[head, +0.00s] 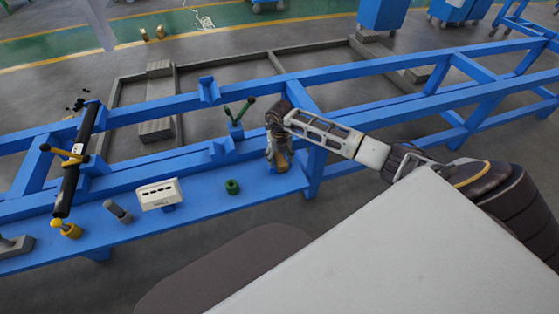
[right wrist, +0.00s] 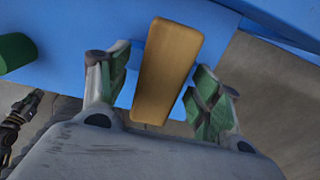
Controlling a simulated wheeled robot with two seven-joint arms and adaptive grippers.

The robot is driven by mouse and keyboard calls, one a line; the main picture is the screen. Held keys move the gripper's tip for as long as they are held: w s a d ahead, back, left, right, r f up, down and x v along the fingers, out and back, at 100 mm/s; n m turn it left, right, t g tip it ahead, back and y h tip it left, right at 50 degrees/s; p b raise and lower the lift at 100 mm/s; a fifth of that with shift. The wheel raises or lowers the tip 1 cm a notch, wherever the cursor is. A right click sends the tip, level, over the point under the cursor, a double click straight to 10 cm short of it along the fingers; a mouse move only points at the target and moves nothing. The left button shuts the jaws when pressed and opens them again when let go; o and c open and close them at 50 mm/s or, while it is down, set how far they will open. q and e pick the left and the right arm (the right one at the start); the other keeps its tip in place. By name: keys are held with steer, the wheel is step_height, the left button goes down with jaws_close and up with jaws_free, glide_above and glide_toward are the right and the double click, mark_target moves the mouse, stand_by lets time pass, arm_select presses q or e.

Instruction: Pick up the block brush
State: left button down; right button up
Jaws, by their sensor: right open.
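The block brush, a tan wooden block (right wrist: 168,70), lies at the right end of the blue bench shelf. In the right wrist view it is between the two fingers of my right gripper (right wrist: 160,95), with a gap on each side. My right gripper (head: 277,160) is open and points down over the brush. In the head view the gripper mostly hides the brush, and only a brownish part (head: 283,161) shows. I cannot tell whether the fingers reach below its top. My left gripper is not in view.
A green ring (head: 232,187) lies left of the brush. A white box marked WALL (head: 160,194), a grey cylinder (head: 117,211) and a yellow-topped item (head: 67,229) stand farther left. Blue frame rails (head: 190,104) run behind. The shelf's right end is close to the brush.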

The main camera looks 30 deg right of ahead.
mark_target(279, 156)
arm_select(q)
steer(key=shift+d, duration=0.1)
arm_select(e)
steer(key=shift+c, duration=0.3)
steer(key=c, duration=1.1)
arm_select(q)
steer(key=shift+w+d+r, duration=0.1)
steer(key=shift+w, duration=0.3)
arm_select(e)
steer(key=shift+c, duration=0.2)
steer(key=shift+r, duration=0.15)
